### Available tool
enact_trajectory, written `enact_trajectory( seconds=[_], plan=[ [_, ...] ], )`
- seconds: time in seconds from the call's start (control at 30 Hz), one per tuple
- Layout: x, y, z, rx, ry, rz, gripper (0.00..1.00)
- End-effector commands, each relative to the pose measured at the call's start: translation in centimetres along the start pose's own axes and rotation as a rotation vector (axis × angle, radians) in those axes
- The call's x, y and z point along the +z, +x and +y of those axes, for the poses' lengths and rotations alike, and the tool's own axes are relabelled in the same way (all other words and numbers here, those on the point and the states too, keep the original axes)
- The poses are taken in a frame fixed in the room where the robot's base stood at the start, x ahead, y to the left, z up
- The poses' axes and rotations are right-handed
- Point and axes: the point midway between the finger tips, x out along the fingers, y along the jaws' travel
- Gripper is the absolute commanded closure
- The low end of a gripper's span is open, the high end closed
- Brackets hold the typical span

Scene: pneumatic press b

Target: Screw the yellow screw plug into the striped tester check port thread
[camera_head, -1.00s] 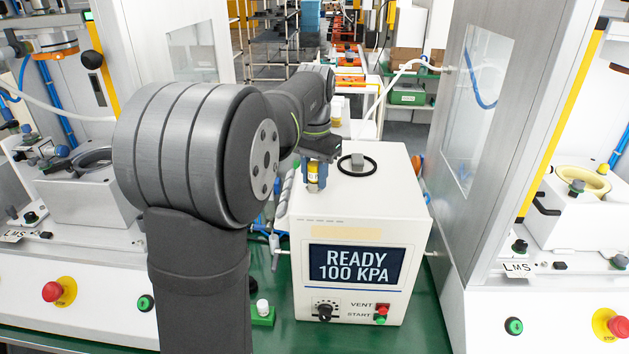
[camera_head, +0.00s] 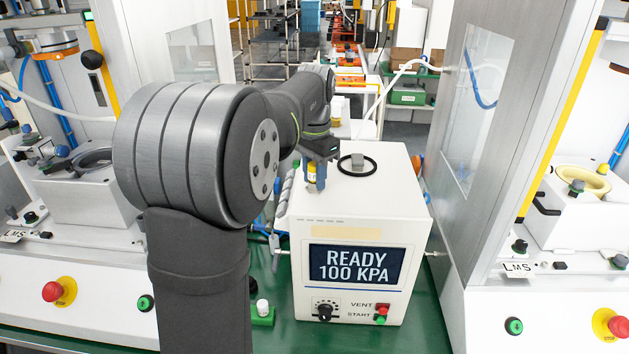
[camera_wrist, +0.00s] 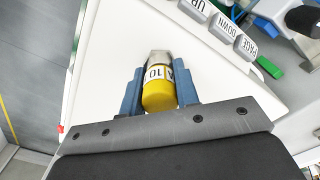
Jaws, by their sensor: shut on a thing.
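The yellow screw plug (camera_wrist: 159,96) sits between the two blue fingers of my gripper (camera_wrist: 160,82), which is shut on it. The plug has a white band with dark lettering and a silver metal end that points away from my wrist. In the head view the yellow plug (camera_head: 312,170) shows small between the fingers of my gripper (camera_head: 315,180), at the left part of the white tester's (camera_head: 397,225) top. The tester's screen reads READY 100 KPA. I cannot make out the striped check port thread, nor whether the plug touches it.
A black ring (camera_head: 372,170) with a grey block (camera_head: 357,160) lies on the tester's top, right of my gripper. A grey cabinet door (camera_head: 475,120) stands close on the right. A green block (camera_head: 262,318) with a white cap is at the tester's front left.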

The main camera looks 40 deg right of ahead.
Motion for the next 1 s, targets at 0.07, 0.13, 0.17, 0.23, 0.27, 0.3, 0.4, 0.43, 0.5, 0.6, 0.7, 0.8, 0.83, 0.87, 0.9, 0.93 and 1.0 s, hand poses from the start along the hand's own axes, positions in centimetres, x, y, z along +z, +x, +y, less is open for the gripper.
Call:
enact_trajectory(
  seconds=[0.07,0.13,0.17,0.23,0.27,0.3,0.4,0.43,0.5,0.6,0.7,0.8,0.83,0.87,0.9,0.93,1.0],
  plan=[
    [0.0,0.0,0.0,0.0,0.045,0.0,0.87],
    [0.0,0.01,0.0,0.0,0.094,0.0,0.87],
    [0.0,0.01,0.0,0.0,0.111,0.0,0.87],
    [0.0,0.01,0.0,0.0,0.136,0.0,0.87],
    [0.0,0.02,0.0,0.0,0.141,0.0,0.87],
    [0.0,0.02,0.0,0.0,0.143,0.0,0.87],
    [0.0,0.01,0.0,0.0,0.141,0.0,0.87],
    [0.0,0.01,0.0,0.0,0.141,0.0,0.87],
    [0.0,0.02,0.0,0.0,0.146,0.0,0.87],
    [0.0,0.02,0.0,0.0,0.201,0.0,0.87],
    [0.0,0.03,0.0,0.0,0.266,0.0,0.87],
    [0.0,0.03,0.0,0.0,0.291,0.0,0.87],
    [0.0,0.03,0.0,0.0,0.292,0.0,0.87],
    [0.0,0.03,0.0,0.0,0.292,0.0,0.87],
    [0.0,0.03,0.0,0.0,0.291,0.0,0.87],
    [0.0,0.03,0.0,0.0,0.291,0.0,0.87],
    [0.0,0.03,0.0,0.0,0.291,0.0,0.66]
  ],
)
